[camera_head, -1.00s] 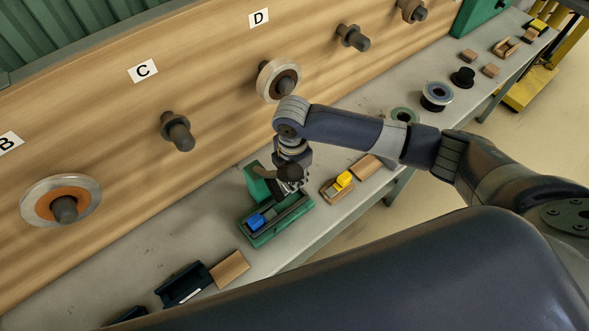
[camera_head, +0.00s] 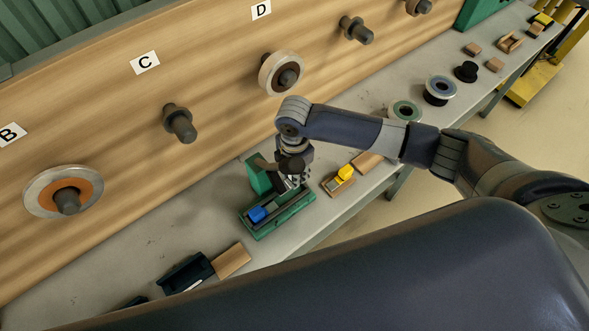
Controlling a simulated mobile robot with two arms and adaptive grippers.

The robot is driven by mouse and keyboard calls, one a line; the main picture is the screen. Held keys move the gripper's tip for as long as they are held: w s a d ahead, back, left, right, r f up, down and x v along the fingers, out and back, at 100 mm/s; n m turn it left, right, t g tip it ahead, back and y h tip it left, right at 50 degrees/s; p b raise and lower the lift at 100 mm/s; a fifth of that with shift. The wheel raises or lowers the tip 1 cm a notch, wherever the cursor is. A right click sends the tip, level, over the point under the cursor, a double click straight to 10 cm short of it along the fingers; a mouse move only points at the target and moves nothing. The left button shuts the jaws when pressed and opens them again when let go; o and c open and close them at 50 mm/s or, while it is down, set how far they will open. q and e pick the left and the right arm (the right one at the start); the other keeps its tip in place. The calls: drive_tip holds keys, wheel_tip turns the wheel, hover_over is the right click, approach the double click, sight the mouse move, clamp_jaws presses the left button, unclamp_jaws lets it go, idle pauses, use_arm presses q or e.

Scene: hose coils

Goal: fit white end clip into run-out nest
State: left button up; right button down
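A green fixture (camera_head: 263,234) stands on the bench below the board, with a long slot and a blue piece (camera_head: 257,214) at its left end. My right gripper (camera_head: 293,183) points down over the right part of this fixture. Its fingers are small and dark here, and I cannot tell whether they are open or shut. A small pale shape shows by the fingertips; I cannot make out whether it is the white end clip. I cannot tell which part is the run-out nest. My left gripper is not in view.
A wooden block with a yellow piece (camera_head: 346,172) stands right of the fixture. A dark tray (camera_head: 186,271) and a wooden block (camera_head: 232,260) lie to its left. Spools (camera_head: 439,90) stand farther right. Pegs (camera_head: 180,123) stick out of the board above the bench.

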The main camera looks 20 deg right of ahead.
drive_tip(key=shift+f+b, duration=1)
drive_tip(key=shift+f, duration=1.25)
drive_tip(key=shift+r+p, duration=0.15)
drive_tip(key=shift+p, duration=0.3)
drive_tip(key=shift+f+b, duration=0.75)
drive_tip(key=shift+f, duration=0.75)
drive_tip(key=c, duration=1.2)
unclamp_jaws()
drive_tip(key=shift+c, duration=0.2)
drive_tip(key=shift+o, duration=0.6)
drive_tip(key=shift+o, duration=0.6)
